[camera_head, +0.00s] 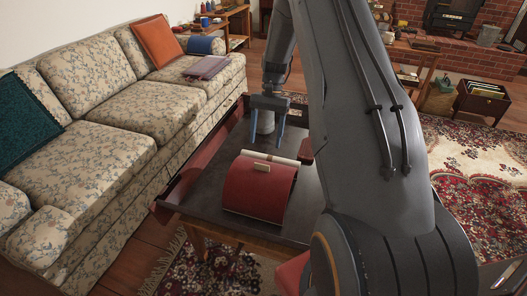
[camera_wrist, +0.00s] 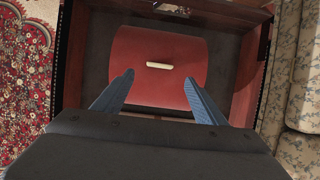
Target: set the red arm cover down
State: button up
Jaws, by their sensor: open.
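The red arm cover (camera_head: 258,190) is a curved red piece with a small tan bar on top and a pale band along its far edge. It rests on the dark table top (camera_head: 289,224). In the wrist view the red cover (camera_wrist: 150,88) lies beneath and beyond the fingers, its tan bar (camera_wrist: 159,65) just past the space between the tips. My gripper (camera_head: 267,143) is open and empty, its blue fingers pointing down behind the cover and apart from it. The fingers also show in the wrist view (camera_wrist: 159,76). Part of the table is hidden by my arm.
A flowered sofa (camera_head: 110,105) runs along the left of the table, with an orange cushion (camera_head: 157,41) and a blue roll (camera_head: 205,45) on it. A small brown item (camera_head: 306,150) lies at the table's right. Bare table shows around the cover.

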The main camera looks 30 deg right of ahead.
jog(key=s+a+r+n+t+h, duration=0.1)
jog(key=s+a+r+n+h, duration=0.3)
jog(key=s+r, duration=0.8)
jog(key=s+a+r+n+t, duration=0.1)
jog(key=s+a, duration=0.2)
jog(key=s, duration=0.4)
jog(key=s+a+r+n+t, duration=0.1)
jog(key=s+a+r+n, duration=0.1)
jog(key=s, duration=0.6)
jog(key=shift+s+a+r+y, duration=0.15)
jog(key=shift+a+r+y, duration=0.2)
jog(key=shift+a, duration=0.45)
jog(key=a+r+n+p, duration=0.2)
jog(key=a+r+p, duration=0.2)
jog(key=p, duration=0.4)
jog(key=shift+s+a+r, duration=0.2)
jog(key=shift+s+a, duration=0.1)
jog(key=shift+a, duration=0.3)
jog(key=shift+c, duration=0.2)
